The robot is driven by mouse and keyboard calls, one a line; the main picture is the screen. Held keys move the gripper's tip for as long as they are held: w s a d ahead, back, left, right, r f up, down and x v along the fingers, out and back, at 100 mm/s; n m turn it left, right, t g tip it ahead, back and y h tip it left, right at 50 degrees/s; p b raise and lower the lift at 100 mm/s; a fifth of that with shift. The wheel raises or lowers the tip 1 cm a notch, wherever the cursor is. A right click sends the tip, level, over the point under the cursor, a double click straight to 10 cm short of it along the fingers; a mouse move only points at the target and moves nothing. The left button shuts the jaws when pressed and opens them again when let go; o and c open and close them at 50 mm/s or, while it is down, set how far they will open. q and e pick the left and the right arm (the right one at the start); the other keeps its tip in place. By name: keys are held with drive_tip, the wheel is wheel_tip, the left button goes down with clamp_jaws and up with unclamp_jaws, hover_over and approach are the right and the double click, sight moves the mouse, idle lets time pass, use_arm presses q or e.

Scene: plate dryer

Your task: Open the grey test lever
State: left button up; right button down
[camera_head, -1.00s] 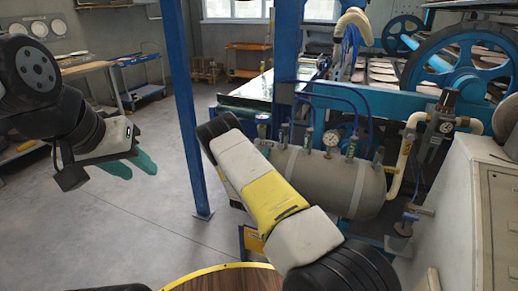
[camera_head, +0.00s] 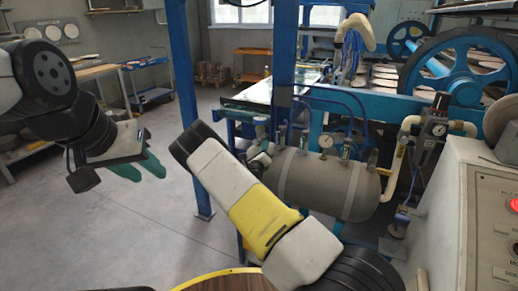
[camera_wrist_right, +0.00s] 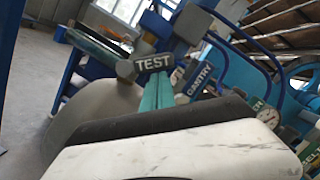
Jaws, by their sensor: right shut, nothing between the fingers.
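The grey test lever (camera_wrist_right: 153,62), a dark grey handle marked TEST, is near the middle of the right wrist view. My right gripper (camera_wrist_right: 165,78) shows there as green fingers, shut and empty, with their tips just below the TEST label. I cannot tell if they touch the lever. In the head view my right arm reaches to the left end of the grey tank (camera_head: 325,185), and its fingers are not clearly visible. My left gripper (camera_head: 142,170) hangs at the left in free air, its two green fingers apart, empty and away from the tank.
A lever marked GANTRY (camera_wrist_right: 200,82) stands close to the right of the test lever. A pressure gauge (camera_head: 326,141) and blue hoses are above the tank. A blue post (camera_head: 187,100) stands left of the tank. A control panel (camera_head: 496,225) is at the right. Floor at left is clear.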

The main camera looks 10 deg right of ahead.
drive_tip(key=n, duration=0.1)
drive_tip(key=r+n+y, duration=0.1)
drive_tip(key=n, duration=0.1)
drive_tip(key=shift+w+a+r, duration=0.15)
drive_tip(key=shift+a+r, duration=0.05)
drive_tip(key=shift+r, duration=0.1)
drive_tip(key=n, duration=0.1)
drive_tip(key=r+n, duration=0.1)
drive_tip(key=shift+w+a+n, duration=0.2)
drive_tip(key=shift+a+n, duration=0.15)
drive_tip(key=shift+n, duration=0.05)
drive_tip(key=shift+w+a+r, duration=0.4)
drive_tip(key=shift+a+r, duration=0.15)
drive_tip(key=shift+r, duration=0.05)
drive_tip(key=shift+w+a+r, duration=0.1)
drive_tip(key=shift+a+r, duration=0.05)
drive_tip(key=shift+r, duration=0.05)
